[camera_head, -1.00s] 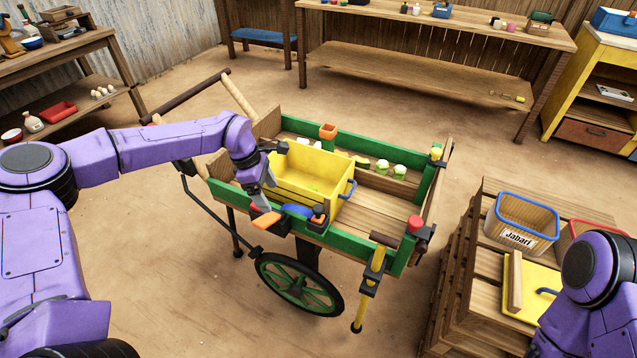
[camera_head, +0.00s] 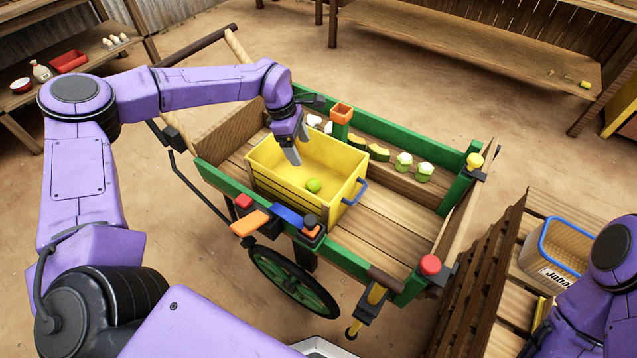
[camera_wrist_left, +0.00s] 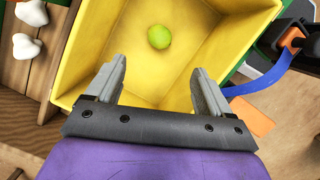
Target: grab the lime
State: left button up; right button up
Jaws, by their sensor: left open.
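The lime (camera_head: 313,186) is a small green ball on the floor of the yellow crate (camera_head: 278,192), which stands in the wooden cart. It also shows in the left wrist view (camera_wrist_left: 160,37), beyond the fingertips and apart from them. My left gripper (camera_head: 292,156) is over the left part of the crate, pointing down, open and empty. In the left wrist view its two fingers (camera_wrist_left: 158,75) are spread apart with the crate floor between them. My right arm shows at the lower right edge of the head view, but its gripper is out of view.
The cart has green rails (camera_head: 390,160). An orange cup (camera_head: 341,113), yellow-green pieces (camera_head: 379,151) and green-and-white items (camera_head: 404,163) are along its far side. The cart bed right of the crate is bare.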

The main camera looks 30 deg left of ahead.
pick_arm(q)
jog(key=b, duration=0.5)
send_near(311, 181)
jog(key=x, duration=1.1)
jog(key=c, duration=1.1)
